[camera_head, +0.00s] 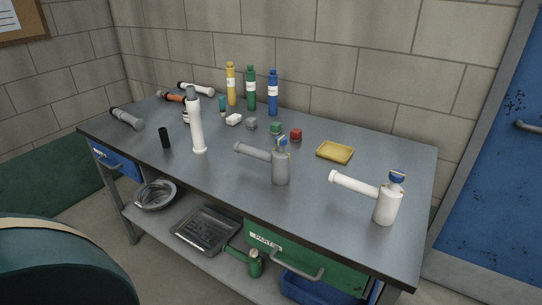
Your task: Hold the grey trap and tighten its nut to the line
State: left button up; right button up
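The grey trap (280,169) stands upright on the workbench (336,207), right of its middle. Its side pipe (256,152) points left. A blue nut (281,141) sits at its top, with a small grey piece and a yellowish mark beside it. The line is too small to make out. A similar white trap (385,208) with a blue nut (397,177) stands near the bench's right end, its side pipe also pointing left. Neither of my grippers shows in the head view, and nothing is touching the grey trap.
A tall white pipe (196,128) and a black cylinder (165,137) stand left of the grey trap. A yellow tray (335,152), small blocks and yellow, green and blue bottles (251,90) are behind. The front middle is bare. A green drawer (310,258) is below.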

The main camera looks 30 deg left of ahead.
aim_at(280, 140)
jog(key=i+j, duration=0.1)
jog(key=j, duration=1.2)
jog(key=i+j, duration=0.15)
jog(key=j, duration=0.5)
jog(key=k+j, duration=0.1)
jog(key=j, duration=0.2)
jog(key=i, duration=0.15)
